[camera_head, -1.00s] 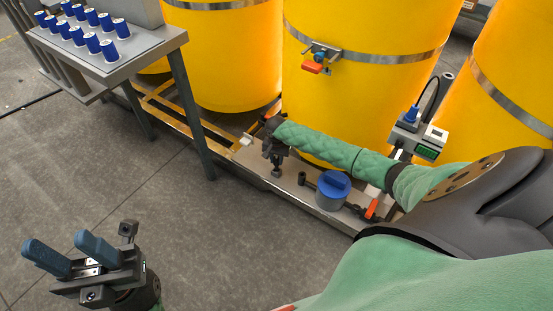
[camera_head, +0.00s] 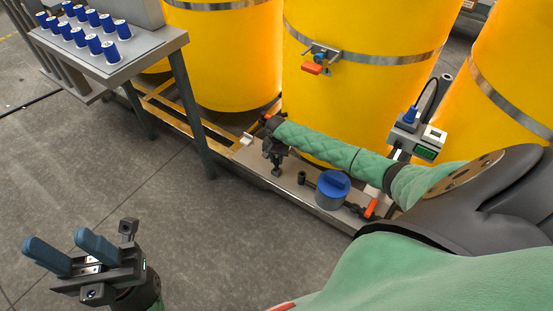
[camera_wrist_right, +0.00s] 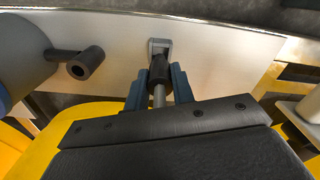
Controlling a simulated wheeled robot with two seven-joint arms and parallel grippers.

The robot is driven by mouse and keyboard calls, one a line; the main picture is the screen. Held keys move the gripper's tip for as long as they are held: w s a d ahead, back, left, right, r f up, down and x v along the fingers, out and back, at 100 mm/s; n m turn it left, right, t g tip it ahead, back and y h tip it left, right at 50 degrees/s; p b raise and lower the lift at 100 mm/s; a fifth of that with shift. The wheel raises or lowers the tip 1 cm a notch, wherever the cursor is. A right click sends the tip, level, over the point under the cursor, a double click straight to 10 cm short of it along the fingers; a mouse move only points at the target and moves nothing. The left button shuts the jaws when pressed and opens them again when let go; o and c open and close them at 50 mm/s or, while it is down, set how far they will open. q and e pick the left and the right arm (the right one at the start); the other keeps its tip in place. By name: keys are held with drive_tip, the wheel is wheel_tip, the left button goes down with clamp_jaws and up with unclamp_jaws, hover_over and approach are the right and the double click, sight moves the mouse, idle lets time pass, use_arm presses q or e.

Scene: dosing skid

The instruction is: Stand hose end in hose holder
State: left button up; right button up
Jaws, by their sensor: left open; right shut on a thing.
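My right gripper (camera_head: 275,157) is low over the skid's front edge, at the end of my green-sleeved arm. In the right wrist view its blue fingers (camera_wrist_right: 163,84) are shut on the hose end (camera_wrist_right: 158,72), a dark sleeve with a metal rod. The dark tip is at a small grey bracket on the plate, seemingly the hose holder (camera_wrist_right: 159,45). I cannot tell whether the tip is inside or only in front of it. In the head view the arm and gripper largely hide both. My left gripper (camera_head: 58,247) is open and empty above the floor at lower left.
A blue-lidded pot (camera_head: 332,190) and a black pipe stub (camera_head: 302,178) stand on the skid plate right of the gripper. Yellow drums (camera_head: 350,90) rise behind. The floor in front is clear.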

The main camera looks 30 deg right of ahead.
sight(277, 164)
drive_tip(key=p, duration=0.2)
drive_tip(key=shift+p, duration=0.35)
idle(1.3)
drive_tip(key=shift+f+b, duration=0.3)
drive_tip(key=shift+f, duration=1.7)
idle(0.4)
drive_tip(key=o, duration=1.1)
drive_tip(key=shift+c, duration=0.2)
wheel_tip(277, 164, up, 8)
drive_tip(key=shift+f+p, duration=0.15)
drive_tip(key=shift+p, duration=0.8)
drive_tip(key=shift+n, duration=0.3)
